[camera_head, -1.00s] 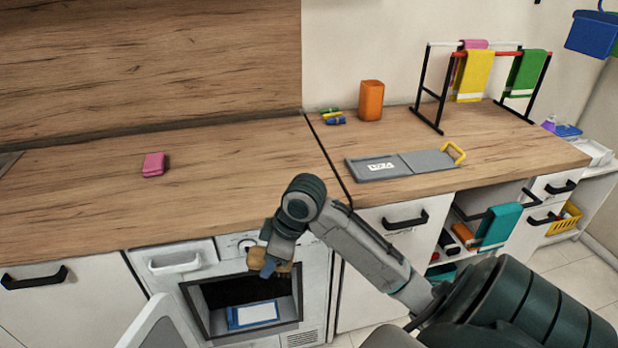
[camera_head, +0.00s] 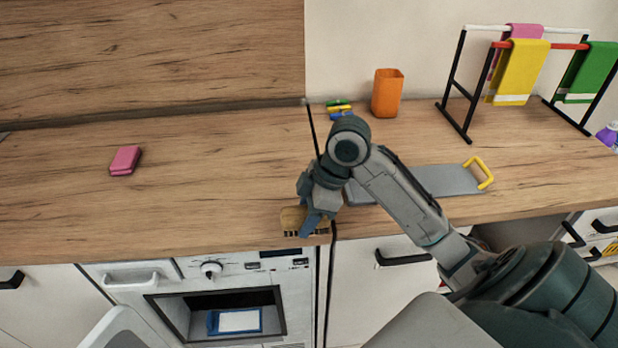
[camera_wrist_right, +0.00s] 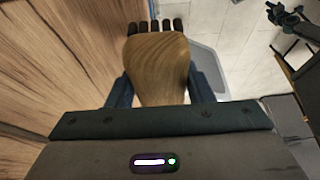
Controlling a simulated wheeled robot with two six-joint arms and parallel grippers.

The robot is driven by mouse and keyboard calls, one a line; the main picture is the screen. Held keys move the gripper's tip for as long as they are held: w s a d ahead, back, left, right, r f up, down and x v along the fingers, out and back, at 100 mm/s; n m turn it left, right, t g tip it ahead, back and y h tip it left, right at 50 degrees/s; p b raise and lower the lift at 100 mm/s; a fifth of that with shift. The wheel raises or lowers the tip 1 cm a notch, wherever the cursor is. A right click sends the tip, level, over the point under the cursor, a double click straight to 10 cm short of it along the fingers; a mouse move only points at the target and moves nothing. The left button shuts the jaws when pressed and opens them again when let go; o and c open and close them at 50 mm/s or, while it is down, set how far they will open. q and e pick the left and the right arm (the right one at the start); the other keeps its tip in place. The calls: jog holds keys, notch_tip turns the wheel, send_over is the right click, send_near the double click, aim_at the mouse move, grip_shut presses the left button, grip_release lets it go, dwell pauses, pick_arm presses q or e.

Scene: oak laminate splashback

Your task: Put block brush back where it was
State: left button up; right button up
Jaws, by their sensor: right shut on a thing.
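The block brush (camera_head: 293,220) has a wooden body and dark bristles. It is in my right gripper (camera_head: 311,223), just above the front edge of the counter, over the open appliance. In the right wrist view the wooden body of the brush (camera_wrist_right: 157,68) fills the space between the two fingers, with dark bristle tufts beyond it. My right gripper is shut on it.
A pink sponge (camera_head: 125,160) lies on the counter (camera_head: 210,170) at left. An orange cup (camera_head: 387,93), a grey board with yellow handle (camera_head: 445,181) and a towel rack (camera_head: 467,108) stand right. The appliance's door (camera_head: 120,330) hangs open below. The counter's middle is clear.

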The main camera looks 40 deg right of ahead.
jog(key=w, duration=0.2)
jog(key=w+d+p, duration=0.1)
jog(key=w, duration=0.3)
jog(key=shift+w+d+r, duration=0.2)
jog(key=shift+d, duration=0.1)
jog(key=w+d, duration=0.1)
jog(key=w, duration=0.1)
jog(key=w+d+p, duration=0.1)
jog(key=w, duration=0.1)
jog(key=w+d+f+p, duration=0.1)
jog(key=w, duration=0.2)
jog(key=shift+d+f, duration=0.1)
jog(key=shift+d, duration=0.3)
jog(key=shift+w+d, duration=0.1)
jog(key=shift+w, duration=0.25)
jog(key=shift+w+f, duration=0.1)
jog(key=shift+w, duration=0.05)
notch_tip(320, 180, down, 3)
jog(key=shift+r+p, duration=0.1)
jog(key=shift+p, duration=0.55)
jog(key=shift+f, duration=0.35)
